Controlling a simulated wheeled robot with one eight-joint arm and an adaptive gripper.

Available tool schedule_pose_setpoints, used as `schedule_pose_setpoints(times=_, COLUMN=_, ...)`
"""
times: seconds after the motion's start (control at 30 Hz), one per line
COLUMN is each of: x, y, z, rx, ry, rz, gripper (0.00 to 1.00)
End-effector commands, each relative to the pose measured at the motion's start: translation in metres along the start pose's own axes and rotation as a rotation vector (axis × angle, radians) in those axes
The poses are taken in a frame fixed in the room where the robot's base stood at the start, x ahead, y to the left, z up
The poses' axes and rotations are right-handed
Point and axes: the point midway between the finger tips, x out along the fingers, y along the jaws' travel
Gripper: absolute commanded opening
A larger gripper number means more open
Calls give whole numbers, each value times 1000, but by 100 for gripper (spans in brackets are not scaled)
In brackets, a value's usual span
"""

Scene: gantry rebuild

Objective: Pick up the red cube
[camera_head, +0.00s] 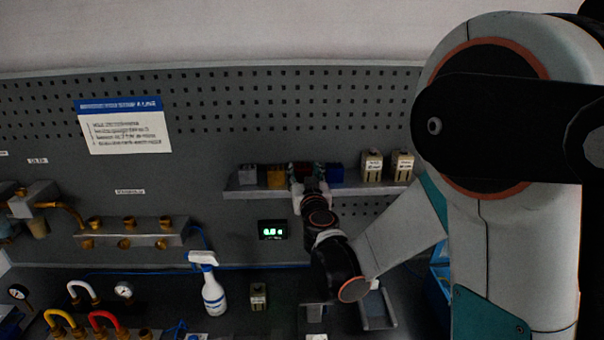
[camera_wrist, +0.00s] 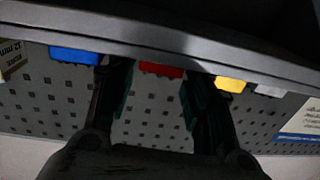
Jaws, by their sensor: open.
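The red cube (camera_head: 304,170) stands on the wall shelf (camera_head: 232,187), between a yellow cube (camera_head: 276,177) and a blue cube (camera_head: 335,174). My gripper (camera_head: 311,184) is at the shelf in front of it and hides much of it. In the wrist view, which is turned upside down, the red cube (camera_wrist: 161,69) shows partly past the shelf edge (camera_wrist: 160,37). It lies between the two spread fingers of my gripper (camera_wrist: 157,88). The gripper is open; whether a finger touches the cube cannot be told.
The blue cube (camera_wrist: 75,55) and yellow cube (camera_wrist: 230,84) flank the fingers closely. A spray bottle (camera_head: 212,292) stands on the bench below. A perforated panel (camera_head: 210,130) is behind.

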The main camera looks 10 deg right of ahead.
Motion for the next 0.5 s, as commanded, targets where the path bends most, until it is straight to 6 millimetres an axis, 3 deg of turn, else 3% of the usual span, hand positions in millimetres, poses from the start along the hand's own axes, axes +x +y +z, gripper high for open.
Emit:
schedule_pose_setpoints(times=0.3, x=42, y=-1, z=-1, rx=0, ry=0, rz=0, gripper=47)
schedule_pose_setpoints(times=0.5, x=44, y=-1, z=-1, rx=0, ry=0, rz=0, gripper=47)
